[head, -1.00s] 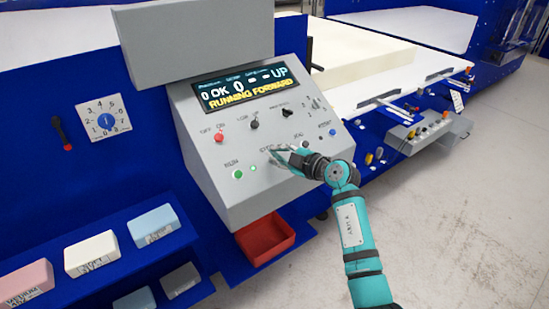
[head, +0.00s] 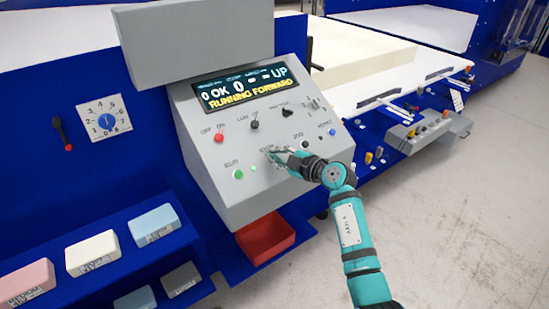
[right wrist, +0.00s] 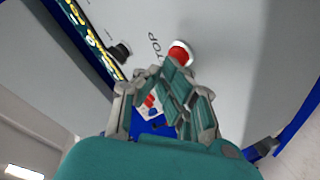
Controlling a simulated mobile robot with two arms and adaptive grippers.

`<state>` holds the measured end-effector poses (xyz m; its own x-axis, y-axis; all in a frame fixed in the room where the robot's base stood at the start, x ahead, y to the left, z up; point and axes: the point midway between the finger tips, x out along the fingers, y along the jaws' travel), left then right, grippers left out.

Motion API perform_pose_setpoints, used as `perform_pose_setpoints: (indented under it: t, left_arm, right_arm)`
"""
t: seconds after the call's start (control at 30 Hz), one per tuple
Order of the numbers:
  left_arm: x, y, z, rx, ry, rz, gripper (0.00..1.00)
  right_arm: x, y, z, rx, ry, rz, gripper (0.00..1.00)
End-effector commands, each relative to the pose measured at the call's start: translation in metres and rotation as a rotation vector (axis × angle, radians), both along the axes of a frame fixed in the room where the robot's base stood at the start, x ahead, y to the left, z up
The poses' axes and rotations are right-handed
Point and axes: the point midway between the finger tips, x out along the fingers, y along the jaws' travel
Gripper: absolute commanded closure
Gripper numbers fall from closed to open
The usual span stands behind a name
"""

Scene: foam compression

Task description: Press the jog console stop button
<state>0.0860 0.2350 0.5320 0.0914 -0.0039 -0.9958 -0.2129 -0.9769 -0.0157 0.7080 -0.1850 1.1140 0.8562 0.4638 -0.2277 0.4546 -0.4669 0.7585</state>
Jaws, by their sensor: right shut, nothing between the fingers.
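The grey jog console (head: 215,195) has a sloped panel with a display (head: 241,89) reading "RUNNING FORWARD". My right gripper (head: 271,154) is shut and empty, at the panel's lower middle over the STOP label. It hides the stop button in the head view. In the right wrist view the red stop button (right wrist: 180,53) shows beside the word STOP, just beyond my closed fingertips (right wrist: 163,72). I cannot tell whether the fingertips touch it. My left gripper is not in view.
A green RUN button (head: 238,174) sits left of my gripper, a black JOG knob (head: 304,145) to its right. A red knob (head: 218,138) is higher on the panel. A red bin (head: 265,240) is below the console. Foam samples (head: 92,252) lie at lower left.

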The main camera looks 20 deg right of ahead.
Motion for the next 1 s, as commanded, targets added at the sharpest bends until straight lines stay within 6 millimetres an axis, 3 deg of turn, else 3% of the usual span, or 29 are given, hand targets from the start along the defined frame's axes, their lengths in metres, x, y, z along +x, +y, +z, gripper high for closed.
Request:
perform_pose_setpoints:
  t: [0.77, 1.0]
  left_arm:
    - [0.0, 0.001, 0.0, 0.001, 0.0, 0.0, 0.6]
    - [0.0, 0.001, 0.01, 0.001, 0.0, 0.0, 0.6]
  right_arm:
    - [0.003, 0.001, -0.006, -0.001, 0.002, 0.0, 1.0]
    - [0.001, 0.0, 0.0, -0.001, 0.004, 0.0, 1.0]
